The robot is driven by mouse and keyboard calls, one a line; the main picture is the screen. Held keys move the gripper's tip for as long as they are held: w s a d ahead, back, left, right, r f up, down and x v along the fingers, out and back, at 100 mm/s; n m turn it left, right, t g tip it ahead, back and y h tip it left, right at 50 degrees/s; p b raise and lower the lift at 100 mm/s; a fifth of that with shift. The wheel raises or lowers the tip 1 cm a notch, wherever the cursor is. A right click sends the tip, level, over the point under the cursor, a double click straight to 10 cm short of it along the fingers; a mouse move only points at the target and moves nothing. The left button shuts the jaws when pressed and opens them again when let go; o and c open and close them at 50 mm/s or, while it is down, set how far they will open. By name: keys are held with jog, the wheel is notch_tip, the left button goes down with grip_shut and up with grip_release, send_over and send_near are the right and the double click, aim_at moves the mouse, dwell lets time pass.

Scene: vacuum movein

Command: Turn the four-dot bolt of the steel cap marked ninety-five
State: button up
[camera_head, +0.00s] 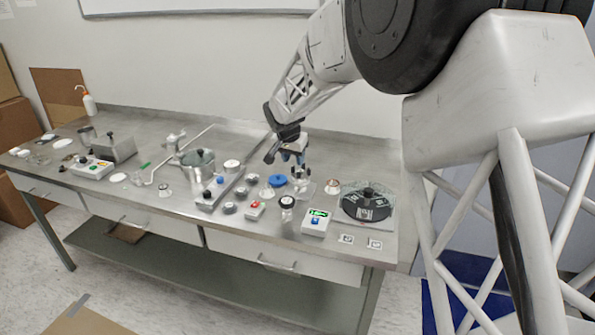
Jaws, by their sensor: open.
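My gripper (287,161) is open above the right half of the steel bench. A shiny metal piece (300,181) stands just below it; I cannot tell whether they touch. Several small grey steel pieces sit left of the gripper, among them one near the back (252,178), one in the middle (241,192) and one in front (230,207). No marking of ninety-five and no four-dot bolt can be read at this size, so I cannot tell which piece is the steel cap.
A blue ring (277,181) lies left of the metal piece. The back right bench (345,160) is clear.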

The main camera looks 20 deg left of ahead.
aim_at(298, 172)
jog(key=m, duration=0.1)
jog(key=m+h, duration=0.1)
jog(key=a+m, duration=0.1)
jog(key=m, duration=0.1)
jog(key=shift+w+r+h, duration=0.15)
jog(key=shift+r+h, duration=0.15)
jog(key=shift+f, duration=0.15)
jog(key=shift+x, duration=3.75)
jog(key=shift+w, duration=0.15)
grip_shut()
